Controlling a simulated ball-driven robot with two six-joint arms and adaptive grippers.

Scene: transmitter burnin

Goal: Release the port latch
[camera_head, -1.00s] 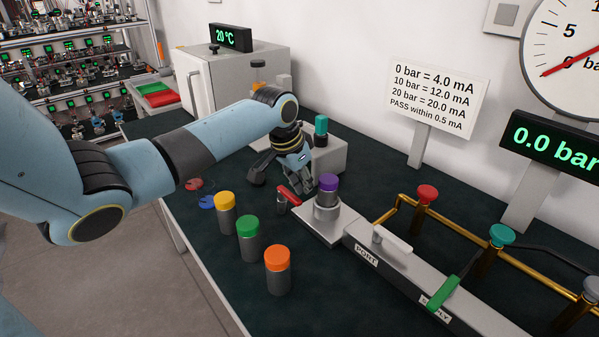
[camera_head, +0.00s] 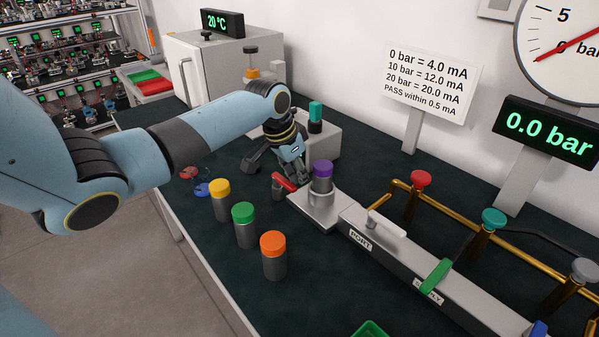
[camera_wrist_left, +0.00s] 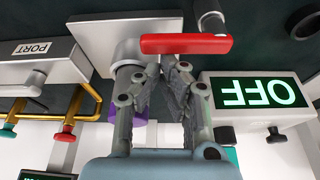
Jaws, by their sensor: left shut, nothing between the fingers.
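The red latch lever (camera_head: 284,182) stands at the left end of the grey port block (camera_head: 318,214), beside a grey transmitter with a purple cap (camera_head: 322,172). In the left wrist view the red lever (camera_wrist_left: 186,43) lies crosswise just beyond my fingertips. My left gripper (camera_head: 298,178) is low behind the lever and the transmitter. In the wrist view its fingers (camera_wrist_left: 163,68) are shut and empty, close to the lever. I cannot tell whether they touch it. The purple cap (camera_wrist_left: 127,111) is partly hidden behind a finger. My right gripper is not in view.
Yellow (camera_head: 220,186), green (camera_head: 243,211) and orange (camera_head: 273,242) capped transmitters stand in front. The rail has a white handle (camera_head: 388,223) and green handle (camera_head: 436,276). Brass pipework with valves (camera_head: 420,178) runs behind. An OFF display (camera_wrist_left: 261,92) is close to the gripper.

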